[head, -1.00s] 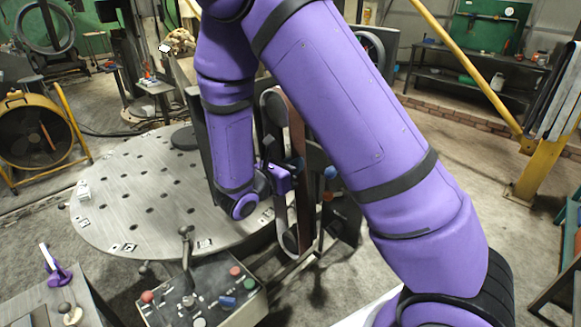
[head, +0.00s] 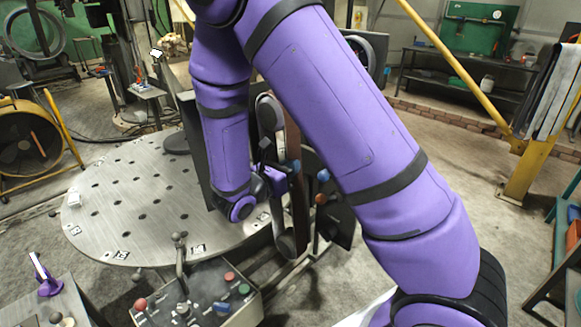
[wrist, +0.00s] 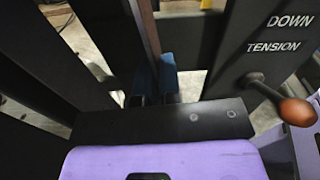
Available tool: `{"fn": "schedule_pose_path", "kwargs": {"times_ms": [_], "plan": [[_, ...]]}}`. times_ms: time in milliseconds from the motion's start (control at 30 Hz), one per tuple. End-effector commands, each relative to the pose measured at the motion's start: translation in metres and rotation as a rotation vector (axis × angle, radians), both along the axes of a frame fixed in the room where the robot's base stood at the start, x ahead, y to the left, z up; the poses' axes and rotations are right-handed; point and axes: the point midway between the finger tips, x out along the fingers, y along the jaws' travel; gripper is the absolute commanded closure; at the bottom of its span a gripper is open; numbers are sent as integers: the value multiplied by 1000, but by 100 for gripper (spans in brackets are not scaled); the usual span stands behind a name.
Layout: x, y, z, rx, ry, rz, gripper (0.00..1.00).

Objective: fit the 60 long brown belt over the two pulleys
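The brown belt (head: 294,170) shows as a tall, narrow strip beside the light upright piece of the machine. The upper pulley (head: 268,113) and the lower pulley (head: 285,244) are at that piece's two ends. I cannot tell whether the belt is around them or beside them. My gripper (wrist: 157,78) has blue fingertips close together in the wrist view. The brown belt (wrist: 149,35) runs down between them, and they look shut on it. In the head view my arm and the machine hide the fingertips.
In the wrist view a lever with an orange-brown knob (wrist: 297,112) stands right of my fingers, by a panel marked DOWN and TENSION (wrist: 265,60). A round perforated table (head: 130,205) is to the left. A control box (head: 200,295) with buttons stands in front.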

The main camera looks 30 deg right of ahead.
Motion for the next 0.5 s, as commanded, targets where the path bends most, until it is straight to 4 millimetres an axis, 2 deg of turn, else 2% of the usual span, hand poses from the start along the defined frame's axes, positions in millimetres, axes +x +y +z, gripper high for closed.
{"fn": "schedule_pose_path", "kwargs": {"times_ms": [333, 400, 500], "plan": [[-1, 2, 0, 0, 0, 0, 100], [-1, 2, 0, 0, 0, 0, 84], [-1, 2, 0, 0, 0, 0, 65]]}}
